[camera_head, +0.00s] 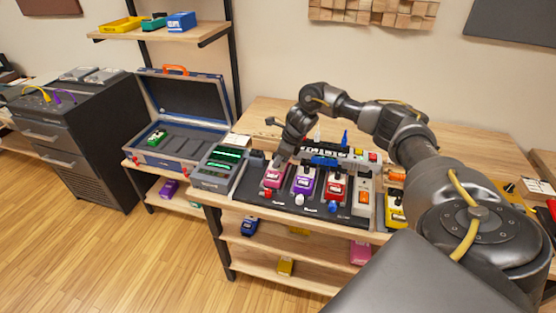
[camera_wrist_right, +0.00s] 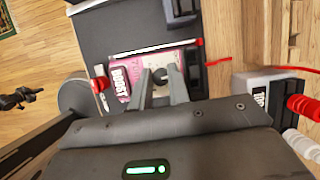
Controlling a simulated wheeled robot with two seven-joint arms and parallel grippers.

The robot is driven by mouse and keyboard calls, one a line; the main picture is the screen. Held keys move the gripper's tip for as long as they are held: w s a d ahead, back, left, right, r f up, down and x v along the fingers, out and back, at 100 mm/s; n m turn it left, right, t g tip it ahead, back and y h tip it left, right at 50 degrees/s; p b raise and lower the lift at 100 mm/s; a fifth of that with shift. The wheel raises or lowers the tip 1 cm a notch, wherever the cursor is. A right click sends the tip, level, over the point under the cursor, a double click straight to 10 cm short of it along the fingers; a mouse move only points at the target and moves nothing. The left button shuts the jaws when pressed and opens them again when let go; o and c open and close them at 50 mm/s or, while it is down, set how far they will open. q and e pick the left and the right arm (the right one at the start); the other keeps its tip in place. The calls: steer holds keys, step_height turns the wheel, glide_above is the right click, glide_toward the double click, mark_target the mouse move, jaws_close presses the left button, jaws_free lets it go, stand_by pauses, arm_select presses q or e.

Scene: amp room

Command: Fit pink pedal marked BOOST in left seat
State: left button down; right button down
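The pink pedal marked BOOST (camera_head: 274,177) is at the left end of the dark pedalboard (camera_head: 345,216), left of a purple pedal (camera_head: 304,184). It also shows in the right wrist view (camera_wrist_right: 121,78), label readable. I cannot tell whether it sits fully down in the left seat. My right gripper (camera_head: 283,159) reaches down at the back of the pink pedal. In the wrist view its two fingers (camera_wrist_right: 162,78) stand a little apart over the pedal; whether they hold part of it is unclear. A dark jointed shape (camera_wrist_right: 20,98) at the wrist view's left edge may be my left gripper.
A red pedal (camera_head: 335,187) stands right of the purple one. Red cable and plugs (camera_wrist_right: 303,106) lie nearby.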

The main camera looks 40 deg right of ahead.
steer(key=c, duration=1.3)
jaws_free()
steer(key=shift+r, duration=0.1)
steer(key=shift+o, duration=0.5)
steer(key=shift+s, duration=0.1)
steer(key=shift+d+r+p, duration=0.1)
steer(key=shift+r+p, duration=0.55)
steer(key=shift+r, duration=0.15)
steer(key=shift+r+p, duration=1.8)
steer(key=shift+r, duration=0.85)
